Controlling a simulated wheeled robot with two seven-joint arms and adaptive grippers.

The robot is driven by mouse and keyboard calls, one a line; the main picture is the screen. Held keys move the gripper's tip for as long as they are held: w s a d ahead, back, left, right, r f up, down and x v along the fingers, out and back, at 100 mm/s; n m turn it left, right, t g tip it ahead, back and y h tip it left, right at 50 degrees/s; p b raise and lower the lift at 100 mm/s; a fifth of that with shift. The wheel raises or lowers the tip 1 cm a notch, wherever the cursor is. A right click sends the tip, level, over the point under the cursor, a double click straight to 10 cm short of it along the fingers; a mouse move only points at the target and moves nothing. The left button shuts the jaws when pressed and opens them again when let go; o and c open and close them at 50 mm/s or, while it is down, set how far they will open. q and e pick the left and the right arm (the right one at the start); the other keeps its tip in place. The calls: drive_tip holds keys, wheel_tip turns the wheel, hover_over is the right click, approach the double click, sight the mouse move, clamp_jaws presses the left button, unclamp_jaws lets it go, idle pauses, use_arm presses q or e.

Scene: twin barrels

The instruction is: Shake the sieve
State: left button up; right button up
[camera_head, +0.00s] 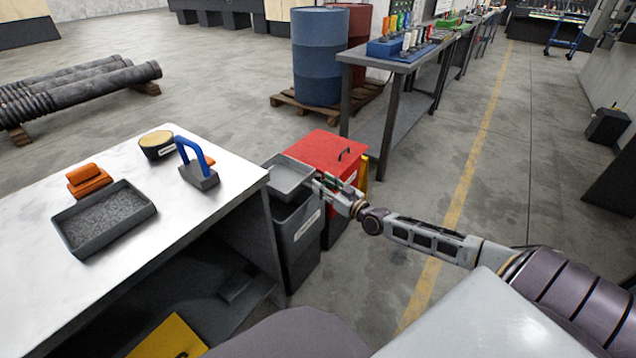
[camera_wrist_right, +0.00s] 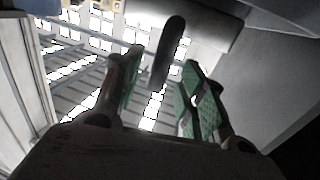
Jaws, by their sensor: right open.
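A shallow grey rectangular tray, which looks like the sieve (camera_head: 289,176), sits on top of a dark labelled bin (camera_head: 300,237) beside the table. My right gripper (camera_head: 328,186) is at the sieve's right side, with its jaws open. In the right wrist view the two green-padded fingers (camera_wrist_right: 163,88) stand apart. A dark rounded bar (camera_wrist_right: 169,46), perhaps a handle, shows between and beyond them. I cannot tell whether it touches either finger. The sieve's mesh and anything in it are not clear. My left gripper is not in view.
A red lidded bin (camera_head: 319,151) stands right behind the dark bin, close to my right gripper. The pale table (camera_head: 30,235) holds a dark tray of grey grit (camera_head: 105,219), a blue-handled tool (camera_head: 196,165), a round tub (camera_head: 157,144) and an orange item (camera_head: 88,180).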

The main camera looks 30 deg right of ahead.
sight(318, 180)
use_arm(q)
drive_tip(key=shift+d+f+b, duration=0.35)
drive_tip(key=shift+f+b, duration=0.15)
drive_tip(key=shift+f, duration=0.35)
use_arm(e)
drive_tip(key=shift+w+a, duration=0.15)
drive_tip(key=shift+w, duration=0.65)
drive_tip(key=shift+w+a, duration=0.1)
drive_tip(key=shift+w, duration=0.7)
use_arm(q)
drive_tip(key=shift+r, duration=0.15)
use_arm(e)
drive_tip(key=shift+c, duration=0.5)
clamp_jaws()
